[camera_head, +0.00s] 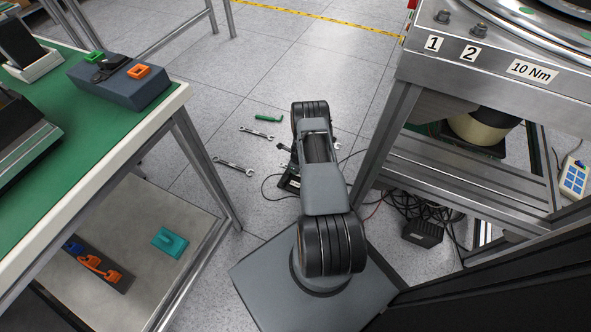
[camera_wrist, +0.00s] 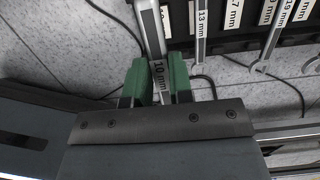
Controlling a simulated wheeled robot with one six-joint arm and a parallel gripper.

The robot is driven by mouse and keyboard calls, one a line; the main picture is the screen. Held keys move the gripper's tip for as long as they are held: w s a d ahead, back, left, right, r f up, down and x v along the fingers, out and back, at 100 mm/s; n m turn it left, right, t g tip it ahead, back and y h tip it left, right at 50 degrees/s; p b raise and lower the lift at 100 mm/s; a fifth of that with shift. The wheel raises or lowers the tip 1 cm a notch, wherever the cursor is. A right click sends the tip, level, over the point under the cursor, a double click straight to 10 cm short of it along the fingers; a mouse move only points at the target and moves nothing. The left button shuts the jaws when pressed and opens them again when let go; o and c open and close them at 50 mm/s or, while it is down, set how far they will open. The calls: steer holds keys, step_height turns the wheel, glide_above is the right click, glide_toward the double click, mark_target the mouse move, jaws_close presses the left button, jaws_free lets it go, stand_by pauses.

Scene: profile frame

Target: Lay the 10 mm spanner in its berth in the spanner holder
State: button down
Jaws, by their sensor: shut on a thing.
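In the wrist view the 10 mm spanner (camera_wrist: 149,22), a silver bar with a "10 mm" label, stands between the green fingers of my gripper (camera_wrist: 157,82). The fingers are shut on it. The far end of the spanner runs out of the top of the picture. The black spanner holder (camera_wrist: 222,44) lies just right of the spanner, with silver spanners and size labels such as "13 mm" along it. I cannot tell whether the spanner touches its berth. In the head view my arm hides the gripper; part of the dark holder (camera_head: 289,184) shows beside the arm, on the floor.
Two loose spanners (camera_head: 233,167) (camera_head: 257,132) and a green object (camera_head: 268,118) lie on the floor left of my arm. Black cables (camera_wrist: 118,22) run close by. A green-topped bench (camera_head: 120,128) stands left, a metal frame (camera_head: 400,110) right. The floor behind is clear.

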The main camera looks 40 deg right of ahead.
steer(key=shift+w+a+b, duration=0.1)
steer(key=shift+w+b, duration=0.05)
steer(key=shift+b, duration=0.25)
steer(key=b, duration=0.7)
glide_above(295, 185)
step_height(295, 185, down, 7)
steer(key=shift+w+r, duration=0.1)
stand_by(0.5)
steer(key=shift+f, duration=1.5)
stand_by(0.9)
steer(key=c, duration=0.9)
jaws_free()
steer(key=shift+c, duration=0.2)
steer(key=shift+r, duration=0.15)
steer(key=r+p, duration=0.2)
steer(key=r, duration=0.2)
steer(key=s+r+p, duration=0.1)
steer(key=r+p, duration=0.1)
steer(key=r, duration=0.3)
steer(key=d+r+p, duration=0.1)
steer(key=r+p, duration=0.1)
steer(key=r, duration=0.2)
steer(key=shift+s+r+p, duration=0.25)
steer(key=shift+s+p, duration=0.1)
steer(key=shift+s, duration=0.05)
